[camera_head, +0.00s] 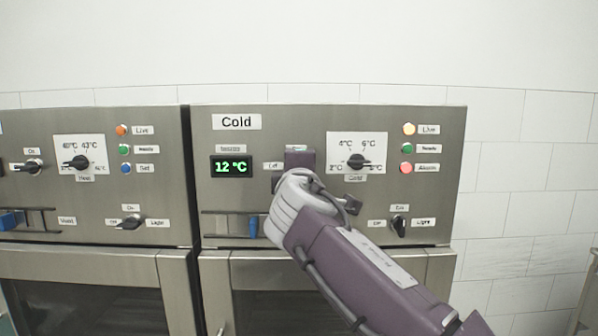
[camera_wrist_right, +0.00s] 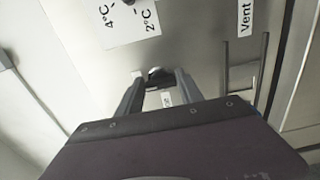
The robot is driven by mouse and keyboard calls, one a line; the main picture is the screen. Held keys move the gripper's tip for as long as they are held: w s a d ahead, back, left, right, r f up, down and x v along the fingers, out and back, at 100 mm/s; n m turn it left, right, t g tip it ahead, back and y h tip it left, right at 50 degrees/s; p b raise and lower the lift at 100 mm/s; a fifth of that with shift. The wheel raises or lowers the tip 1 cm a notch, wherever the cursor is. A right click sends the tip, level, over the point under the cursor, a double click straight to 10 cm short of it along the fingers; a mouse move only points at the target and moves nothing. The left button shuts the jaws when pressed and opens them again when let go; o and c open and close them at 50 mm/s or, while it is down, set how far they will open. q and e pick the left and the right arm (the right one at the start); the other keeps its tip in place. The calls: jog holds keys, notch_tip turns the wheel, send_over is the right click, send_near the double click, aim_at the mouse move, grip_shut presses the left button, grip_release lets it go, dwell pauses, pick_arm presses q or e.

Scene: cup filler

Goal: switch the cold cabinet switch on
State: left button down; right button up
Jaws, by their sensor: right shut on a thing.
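The cold cabinet (camera_head: 232,140) is the right-hand steel panel, labelled "Cold", with a green display (camera_head: 231,167) reading 12 °C. My right gripper (camera_head: 292,184) is in front of the panel, between the display and the temperature dial (camera_head: 356,161). It covers the cold cabinet switch in the head view; only an "Off" label (camera_head: 273,166) shows at its left. In the right wrist view, the fingers of my right gripper (camera_wrist_right: 158,80) are closed on the switch knob (camera_wrist_right: 155,74), which shows between their tips. The knob's turned position is hard to tell. My left gripper is out of view.
A light switch (camera_head: 398,226) sits below right. A blue vent slider (camera_head: 253,227) is left of my arm. A heat cabinet (camera_head: 95,185) stands at the left.

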jog(key=o, duration=1.4)
jog(key=shift+w, duration=0.1)
jog(key=s+b, duration=0.3)
jog(key=s, duration=0.6)
